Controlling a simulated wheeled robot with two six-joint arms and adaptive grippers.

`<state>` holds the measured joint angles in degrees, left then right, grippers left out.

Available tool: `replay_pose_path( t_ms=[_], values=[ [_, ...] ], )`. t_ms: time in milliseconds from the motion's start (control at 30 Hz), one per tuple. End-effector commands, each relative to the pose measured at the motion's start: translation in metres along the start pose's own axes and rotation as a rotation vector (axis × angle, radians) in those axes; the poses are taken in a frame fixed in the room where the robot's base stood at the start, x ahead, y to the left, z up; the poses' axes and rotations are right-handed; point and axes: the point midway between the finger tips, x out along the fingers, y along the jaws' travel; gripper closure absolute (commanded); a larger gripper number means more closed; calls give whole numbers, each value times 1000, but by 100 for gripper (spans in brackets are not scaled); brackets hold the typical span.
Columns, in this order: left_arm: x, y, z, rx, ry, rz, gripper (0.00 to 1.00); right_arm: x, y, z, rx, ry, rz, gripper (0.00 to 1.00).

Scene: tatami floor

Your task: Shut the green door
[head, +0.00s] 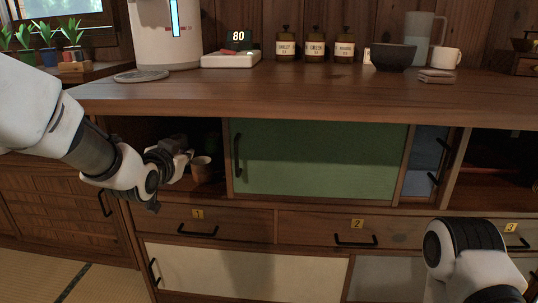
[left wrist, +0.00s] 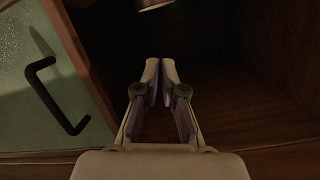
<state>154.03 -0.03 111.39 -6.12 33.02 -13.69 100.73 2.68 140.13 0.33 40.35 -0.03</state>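The green door (head: 315,158) is a sliding panel in the cabinet's upper row, with a black bar handle (head: 237,155) near its left edge. An open dark compartment shows to its left. My left gripper (head: 184,160) is at that opening, left of the door and apart from its handle. In the left wrist view its fingertips (left wrist: 160,66) are together with nothing between them. That view also shows the green door (left wrist: 30,100) and its handle (left wrist: 52,95) on the left side, clear of the fingers. My right arm shows at the lower right; its gripper is out of view.
A small cup (head: 202,169) stands inside the open compartment, just right of my left gripper. A blue-grey door (head: 424,165) is right of the green one, with another dark opening beyond. Numbered drawers lie below. The countertop (head: 270,92) holds jars, a kettle and a mug.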

Motion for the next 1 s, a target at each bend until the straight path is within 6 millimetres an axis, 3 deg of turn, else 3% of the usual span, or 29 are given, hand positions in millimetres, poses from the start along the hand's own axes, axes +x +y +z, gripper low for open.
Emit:
replay_pose_path(
  t_ms=[100,167,267,300,400,500,633,800,1000],
  values=[
    [-13,8,-32,422,211,-35,100,-3,0,0,-1,-2,-1,21],
    [-24,18,-48,652,315,-62,100,-17,0,1,-2,-4,-1,21],
    [-48,42,-66,996,474,-109,100,-53,-1,1,-4,-6,-2,21],
    [-61,54,-72,1119,536,-123,100,-74,-1,2,-5,-8,-2,21],
    [-93,83,-72,1301,649,-128,100,-121,-2,2,-7,-10,-3,21],
    [-115,104,-60,1315,673,-45,100,-160,-2,2,-9,-14,-3,21],
    [-124,120,-34,1294,616,76,100,-190,-2,3,-11,-16,-2,21],
    [-120,127,-20,1286,596,107,100,-190,-2,3,-11,-17,-2,21],
    [-97,139,-27,1289,599,105,100,-182,-2,4,-11,-17,-2,21]
  ],
)
